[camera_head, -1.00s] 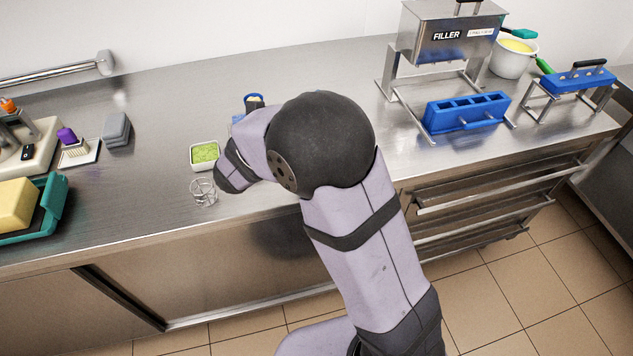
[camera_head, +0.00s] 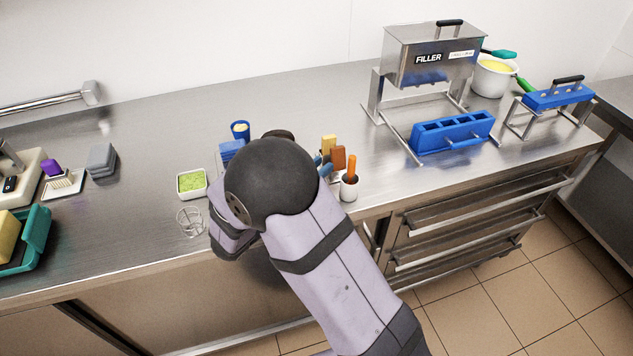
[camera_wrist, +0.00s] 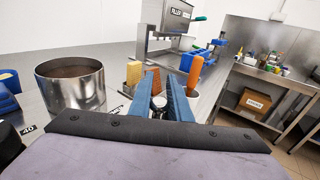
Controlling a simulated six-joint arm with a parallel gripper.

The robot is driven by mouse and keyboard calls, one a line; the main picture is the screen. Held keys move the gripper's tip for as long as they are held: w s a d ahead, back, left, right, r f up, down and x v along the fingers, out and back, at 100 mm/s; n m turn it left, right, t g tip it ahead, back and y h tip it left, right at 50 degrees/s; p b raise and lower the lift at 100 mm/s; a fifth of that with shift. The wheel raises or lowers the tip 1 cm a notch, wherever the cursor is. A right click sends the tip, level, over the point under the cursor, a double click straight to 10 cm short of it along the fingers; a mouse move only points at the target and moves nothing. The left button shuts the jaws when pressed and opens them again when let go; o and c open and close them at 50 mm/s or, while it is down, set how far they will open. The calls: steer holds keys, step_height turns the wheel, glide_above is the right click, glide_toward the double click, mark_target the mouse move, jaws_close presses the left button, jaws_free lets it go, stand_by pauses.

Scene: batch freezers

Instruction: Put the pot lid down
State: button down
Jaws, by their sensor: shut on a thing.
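In the wrist view my gripper (camera_wrist: 160,97) has blue fingers closed around a small round metal knob (camera_wrist: 158,103), which looks like the pot lid's handle. The rest of the lid is hidden behind the fingers and my wrist, so I cannot tell whether it touches the counter. An uncovered steel pot (camera_wrist: 70,88) with brown contents stands left of the fingers. In the head view my arm hides the pot and lid; blue fingertips (camera_head: 323,167) show at the arm's right side.
Just beyond the fingers stand a yellow block (camera_wrist: 134,73), a brown block (camera_wrist: 153,78) and an orange-handled tool (camera_wrist: 195,72); a white cup (camera_head: 349,190) is there too. The filler (camera_head: 430,55) and blue mould (camera_head: 452,133) are further right. Left of my arm are a green-filled dish (camera_head: 192,183) and a clear glass (camera_head: 190,222).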

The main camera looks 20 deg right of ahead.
steer(key=shift+f, duration=2.1)
steer(key=shift+f, duration=0.1)
steer(key=shift+f, duration=0.35)
steer(key=shift+s+f+b, duration=0.1)
steer(key=shift+f+b, duration=0.1)
steer(key=shift+b, duration=0.1)
